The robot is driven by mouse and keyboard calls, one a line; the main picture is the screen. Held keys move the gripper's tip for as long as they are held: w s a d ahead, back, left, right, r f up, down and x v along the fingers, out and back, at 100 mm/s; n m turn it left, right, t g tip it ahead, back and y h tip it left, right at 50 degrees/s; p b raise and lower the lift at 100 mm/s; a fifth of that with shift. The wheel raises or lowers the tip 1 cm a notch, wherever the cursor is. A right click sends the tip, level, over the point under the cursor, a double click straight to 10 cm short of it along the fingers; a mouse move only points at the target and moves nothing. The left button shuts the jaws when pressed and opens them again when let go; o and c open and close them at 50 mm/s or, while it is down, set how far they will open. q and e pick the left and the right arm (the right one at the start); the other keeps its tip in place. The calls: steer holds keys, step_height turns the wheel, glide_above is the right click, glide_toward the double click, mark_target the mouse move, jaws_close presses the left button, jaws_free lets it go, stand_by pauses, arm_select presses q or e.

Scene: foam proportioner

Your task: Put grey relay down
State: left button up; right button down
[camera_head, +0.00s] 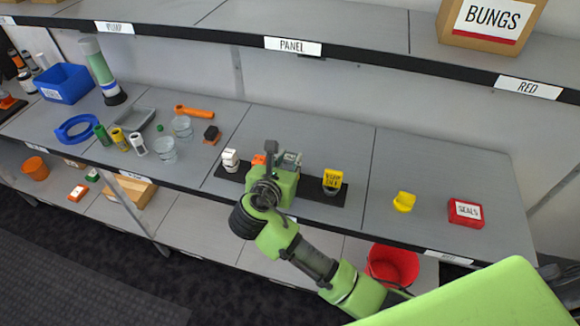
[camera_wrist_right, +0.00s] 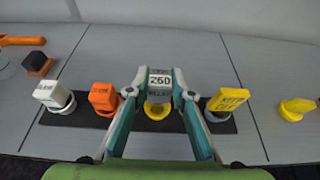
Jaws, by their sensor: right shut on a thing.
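My right gripper (camera_head: 280,160) is over the black strip on the middle shelf. In the wrist view the right gripper (camera_wrist_right: 160,88) is shut on the grey relay (camera_wrist_right: 160,80), a small block with dark lettering on its face. A round yellow base (camera_wrist_right: 157,111) shows just below the relay; whether they touch I cannot tell. On the black strip (camera_wrist_right: 90,120), a white relay (camera_wrist_right: 47,91) and an orange relay (camera_wrist_right: 103,96) stand to the left, and a yellow relay (camera_wrist_right: 228,98) stands to the right. My left gripper is not in view.
A yellow piece (camera_head: 404,201) and a red SEALS box (camera_head: 465,212) lie to the right. A black-topped orange piece (camera_head: 211,134), clear cups and a blue bin (camera_head: 64,83) stand to the left. The upper shelf edge (camera_head: 230,42) runs above. A red bucket (camera_head: 392,264) is below.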

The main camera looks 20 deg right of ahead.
mark_target(290, 168)
steer(key=shift+w+d+f, duration=0.1)
steer(key=shift+f, duration=0.85)
steer(key=shift+w+d+f, duration=0.1)
steer(key=shift+f, duration=0.8)
steer(key=c, duration=1.8)
jaws_free()
steer(key=v, duration=1.2)
steer(key=shift+a, duration=0.1)
